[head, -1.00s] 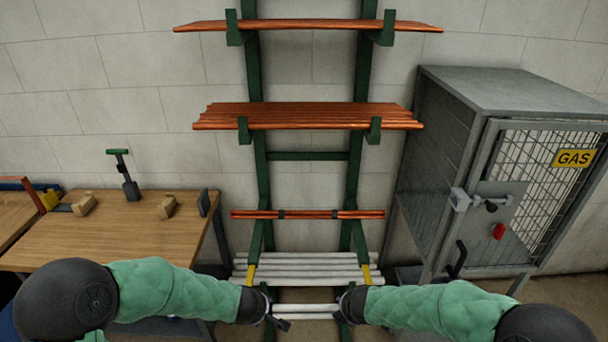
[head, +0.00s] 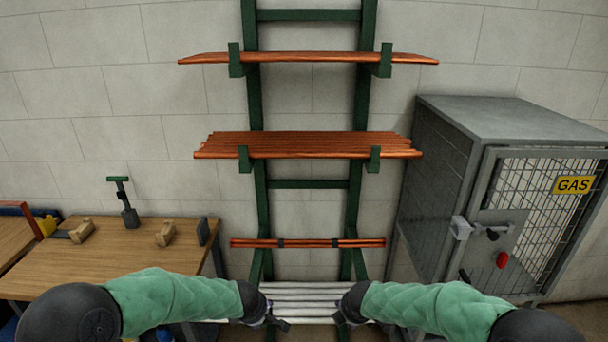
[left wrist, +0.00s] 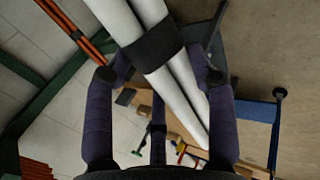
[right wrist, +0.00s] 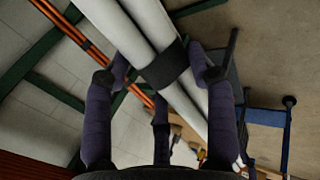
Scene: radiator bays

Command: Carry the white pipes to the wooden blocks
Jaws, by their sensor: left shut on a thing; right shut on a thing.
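A bundle of white pipes with a black band shows in the left wrist view (left wrist: 118,20) and the right wrist view (right wrist: 115,28). My left gripper (head: 276,323) and right gripper (head: 345,319) are both shut on it, side by side at the bottom of the head view. There the bundle is hard to tell from other white pipes (head: 300,291) behind it, low at the rack. Two wooden blocks, one at the left (head: 82,231) and one at the right (head: 165,234), stand apart on the workbench (head: 120,262) at the left.
The green rack (head: 253,110) holds copper pipes on its upper arms (head: 308,145) and a banded copper bundle (head: 308,243) lower down. A grey gas cabinet (head: 500,115) stands close on the right. A green-handled tool (head: 125,200) and a dark upright object (head: 203,231) are on the bench.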

